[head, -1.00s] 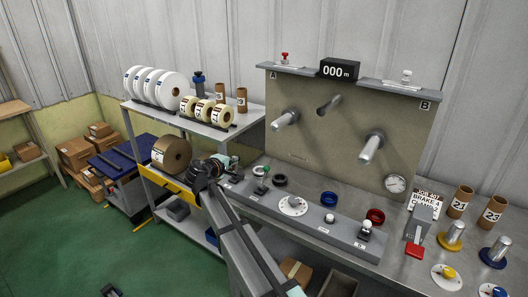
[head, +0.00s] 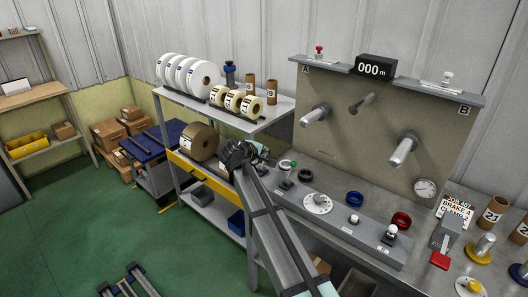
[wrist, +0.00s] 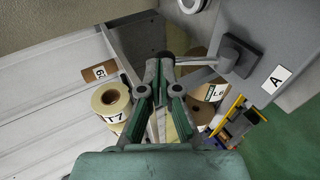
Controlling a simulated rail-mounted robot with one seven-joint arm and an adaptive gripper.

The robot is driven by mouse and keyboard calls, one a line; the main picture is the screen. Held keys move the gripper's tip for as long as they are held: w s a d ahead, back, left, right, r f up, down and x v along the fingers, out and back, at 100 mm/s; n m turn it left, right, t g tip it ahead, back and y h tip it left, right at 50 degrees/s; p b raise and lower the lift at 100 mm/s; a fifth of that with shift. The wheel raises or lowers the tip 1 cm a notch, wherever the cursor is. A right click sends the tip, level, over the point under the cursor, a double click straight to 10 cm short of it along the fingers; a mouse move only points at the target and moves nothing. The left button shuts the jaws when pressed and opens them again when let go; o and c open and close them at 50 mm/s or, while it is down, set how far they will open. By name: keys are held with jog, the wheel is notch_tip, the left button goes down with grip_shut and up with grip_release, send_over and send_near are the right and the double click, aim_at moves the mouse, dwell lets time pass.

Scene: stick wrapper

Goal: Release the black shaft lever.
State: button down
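A grey lever bar stands out from a dark square base (wrist: 235,52) in the wrist view, near a label A. It runs to beside my fingertips. The matching small dark lever base (head: 285,185) shows at the left end of the control panel in the head view. My gripper (wrist: 160,66) has green-padded fingers that converge, with the tips together or nearly so. I see nothing between them. I cannot tell whether the tips touch the lever. Its end is partly hidden behind my fingers, with something dark there.
The control panel (head: 335,222) carries a white dial (head: 318,204) and a second lever with a white knob (head: 390,233). White rolls (head: 203,77) stand on the shelf above. Shafts (head: 403,150) stick out from the back board.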

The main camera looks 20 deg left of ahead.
jog(key=r+b+v, duration=0.1)
jog(key=v, duration=1.3)
jog(key=shift+w+r, duration=0.15)
jog(key=shift+w, duration=0.15)
jog(key=shift+d, duration=0.1)
